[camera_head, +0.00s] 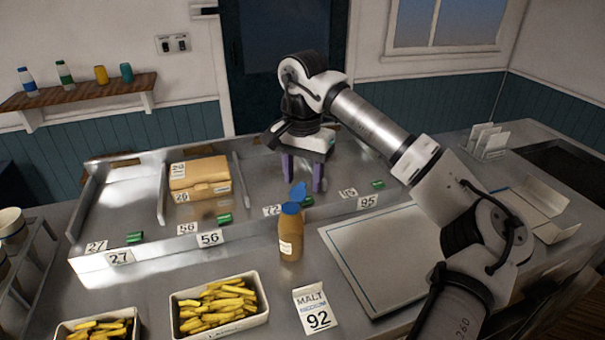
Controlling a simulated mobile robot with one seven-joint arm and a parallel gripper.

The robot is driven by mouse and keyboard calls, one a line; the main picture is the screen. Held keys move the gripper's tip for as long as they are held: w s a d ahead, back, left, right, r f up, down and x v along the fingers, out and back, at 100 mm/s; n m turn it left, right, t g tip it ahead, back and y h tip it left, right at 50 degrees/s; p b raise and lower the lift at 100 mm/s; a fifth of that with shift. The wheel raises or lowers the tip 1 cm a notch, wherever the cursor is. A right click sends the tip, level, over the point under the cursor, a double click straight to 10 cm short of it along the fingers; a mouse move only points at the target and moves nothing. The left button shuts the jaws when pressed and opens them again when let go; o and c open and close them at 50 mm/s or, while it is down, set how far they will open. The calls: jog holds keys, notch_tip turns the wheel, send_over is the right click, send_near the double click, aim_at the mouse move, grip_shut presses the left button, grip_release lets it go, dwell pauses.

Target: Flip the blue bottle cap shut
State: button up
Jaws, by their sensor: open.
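A brown bottle (291,237) with a pale label stands upright on the steel counter near the middle. Its blue cap (298,193) is flipped open, with the lid standing up above the blue collar. My gripper (302,184) points down behind the bottle in the picture, with its two purple fingers apart and nothing seen between them. The fingertips are near the height of the blue lid in the picture. Whether they touch it cannot be told.
Trays of chips (220,303) stand in front of the bottle, beside a card reading 92 (316,307). A divided steel tray (120,190) with a brown box (200,179) is behind left.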

jog(key=shift+f, duration=0.45)
jog(key=shift+c, duration=0.2)
